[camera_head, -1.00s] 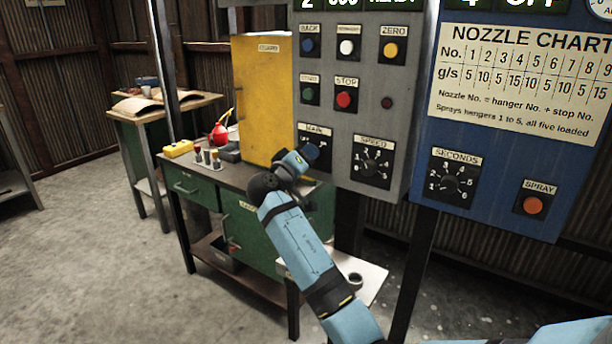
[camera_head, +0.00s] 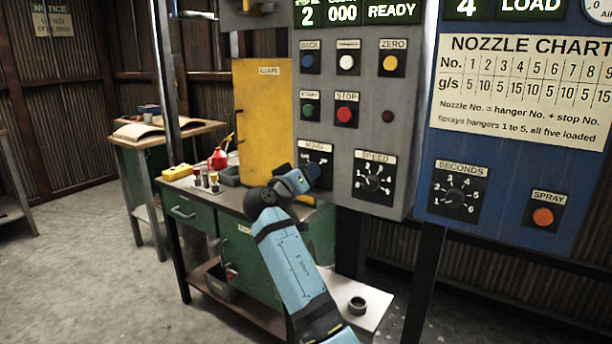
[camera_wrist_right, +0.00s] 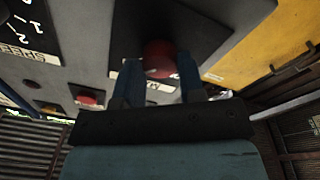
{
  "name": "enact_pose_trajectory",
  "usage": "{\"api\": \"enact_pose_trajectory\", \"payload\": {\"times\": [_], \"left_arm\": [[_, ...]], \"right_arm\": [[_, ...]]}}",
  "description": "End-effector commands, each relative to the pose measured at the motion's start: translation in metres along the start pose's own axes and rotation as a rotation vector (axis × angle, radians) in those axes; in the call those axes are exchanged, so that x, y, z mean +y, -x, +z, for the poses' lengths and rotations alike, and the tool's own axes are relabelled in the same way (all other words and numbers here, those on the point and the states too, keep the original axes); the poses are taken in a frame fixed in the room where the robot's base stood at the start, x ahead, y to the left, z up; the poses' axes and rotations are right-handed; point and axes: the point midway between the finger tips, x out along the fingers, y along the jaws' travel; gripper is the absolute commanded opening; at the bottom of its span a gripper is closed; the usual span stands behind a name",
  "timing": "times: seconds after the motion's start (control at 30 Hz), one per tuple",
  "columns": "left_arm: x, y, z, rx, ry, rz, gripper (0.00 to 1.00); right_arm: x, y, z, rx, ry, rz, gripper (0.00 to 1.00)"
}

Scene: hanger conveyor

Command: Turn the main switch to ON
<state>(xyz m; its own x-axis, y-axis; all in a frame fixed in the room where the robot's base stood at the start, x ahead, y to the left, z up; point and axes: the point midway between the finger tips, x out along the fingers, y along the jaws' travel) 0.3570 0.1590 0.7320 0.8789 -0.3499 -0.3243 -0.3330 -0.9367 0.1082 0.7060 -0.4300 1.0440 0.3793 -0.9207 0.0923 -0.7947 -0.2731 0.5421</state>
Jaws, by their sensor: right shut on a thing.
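The main switch (camera_head: 317,157) is on the grey control panel, at its lower left under a label reading MAIN. My right gripper (camera_head: 312,173) is in front of it and covers most of it, so its setting cannot be read in the head view. In the right wrist view, the red knob (camera_wrist_right: 158,57) of the switch sits between the two fingers of my right gripper (camera_wrist_right: 160,78), which is shut on it. My left gripper is in no view.
A speed dial (camera_head: 374,178) is right of the switch, with a red stop button (camera_head: 345,112) above. A yellow guard panel (camera_head: 262,115) stands close on the left. The blue panel (camera_head: 478,150) is on the right. A green workbench (camera_head: 195,210) is below left.

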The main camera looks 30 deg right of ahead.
Motion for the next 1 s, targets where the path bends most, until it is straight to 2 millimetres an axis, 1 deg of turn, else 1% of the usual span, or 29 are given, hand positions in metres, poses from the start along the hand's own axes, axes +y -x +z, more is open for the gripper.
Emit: {"api": "enact_pose_trajectory", "payload": {"times": [0.03, 0.07, 0.1, 0.17, 0.43, 0.57, 0.67, 0.77, 0.9, 1.0], "left_arm": [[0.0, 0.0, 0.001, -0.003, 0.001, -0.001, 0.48], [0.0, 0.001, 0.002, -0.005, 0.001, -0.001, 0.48], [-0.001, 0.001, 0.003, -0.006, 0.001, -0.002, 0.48], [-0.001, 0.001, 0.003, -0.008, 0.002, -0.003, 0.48], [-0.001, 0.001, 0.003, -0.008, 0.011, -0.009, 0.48], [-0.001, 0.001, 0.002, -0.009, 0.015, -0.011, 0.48], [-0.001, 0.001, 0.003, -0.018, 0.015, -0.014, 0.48], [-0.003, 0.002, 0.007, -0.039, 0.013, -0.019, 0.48], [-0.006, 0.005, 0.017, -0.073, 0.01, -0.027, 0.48], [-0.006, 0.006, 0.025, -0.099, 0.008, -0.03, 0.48]], "right_arm": [[0.0, 0.0, 0.0, 0.0, -0.001, 0.0, 0.12], [0.0, 0.0, 0.0, 0.0, -0.001, -0.001, 0.38], [0.0, 0.0, 0.0, 0.0, -0.001, -0.001, 0.48], [0.0, 0.0, 0.0, 0.0, -0.001, 0.0, 0.61], [0.0, 0.001, 0.0, 0.0, 0.0, 0.0, 0.62], [0.0, 0.009, 0.0, 0.001, 0.001, -0.002, 0.62], [0.0, 0.025, -0.001, 0.0, -0.001, -0.003, 0.62], [-0.001, 0.047, 0.0, 0.0, 0.0, -0.004, 0.62], [0.0, 0.08, 0.0, 0.0, 0.0, -0.004, 0.62], [0.0, 0.101, -0.001, 0.0, 0.0, -0.003, 0.62]]}}
